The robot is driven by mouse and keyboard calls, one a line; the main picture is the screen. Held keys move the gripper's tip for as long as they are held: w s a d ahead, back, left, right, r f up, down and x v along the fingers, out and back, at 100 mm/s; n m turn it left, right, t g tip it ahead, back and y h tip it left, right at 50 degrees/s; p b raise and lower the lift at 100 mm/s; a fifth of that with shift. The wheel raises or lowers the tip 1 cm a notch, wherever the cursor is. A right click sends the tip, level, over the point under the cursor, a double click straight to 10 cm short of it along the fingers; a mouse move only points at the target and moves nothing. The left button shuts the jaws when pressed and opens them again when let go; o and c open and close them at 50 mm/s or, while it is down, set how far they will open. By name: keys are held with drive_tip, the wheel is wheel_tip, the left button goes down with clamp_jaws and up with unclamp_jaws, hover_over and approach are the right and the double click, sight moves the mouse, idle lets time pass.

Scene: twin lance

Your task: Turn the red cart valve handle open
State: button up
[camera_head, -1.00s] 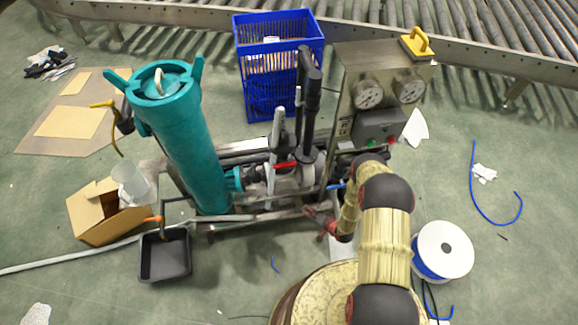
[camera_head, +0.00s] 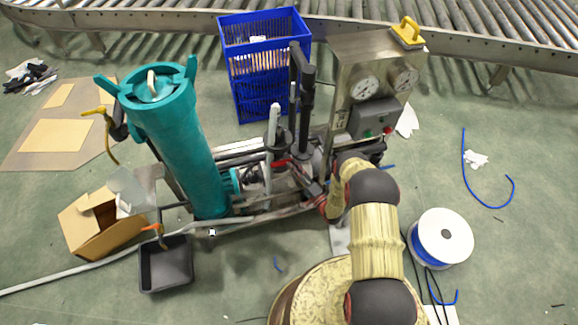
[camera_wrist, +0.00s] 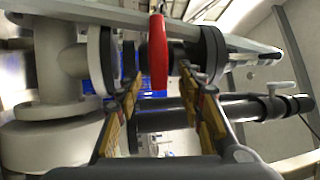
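The red valve handle (camera_wrist: 158,52) stands upright in the upper middle of the wrist view, on a valve between dark and light flanges. In the head view a small part of the red handle (camera_head: 281,163) shows low among the cart's pipes. My gripper (camera_wrist: 160,85) is open, with one finger on each side below the handle. The handle lies ahead of and between the fingertips, and I see no clear contact. In the head view my gripper (camera_head: 312,188) is at the cart's pipes, just right of the handle, partly hidden by my arm.
A teal filter housing (camera_head: 180,140) stands left on the cart. A steel gauge panel (camera_head: 372,85) rises on the right. Dark vertical pipes (camera_head: 302,100) stand close behind the handle. A black tray (camera_head: 166,265) and a cable spool (camera_head: 442,240) lie on the floor.

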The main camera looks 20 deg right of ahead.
sight(282, 162)
drive_tip(key=shift+x, duration=1.3)
drive_tip(key=shift+c, duration=0.8)
drive_tip(key=c, duration=0.8)
clamp_jaws()
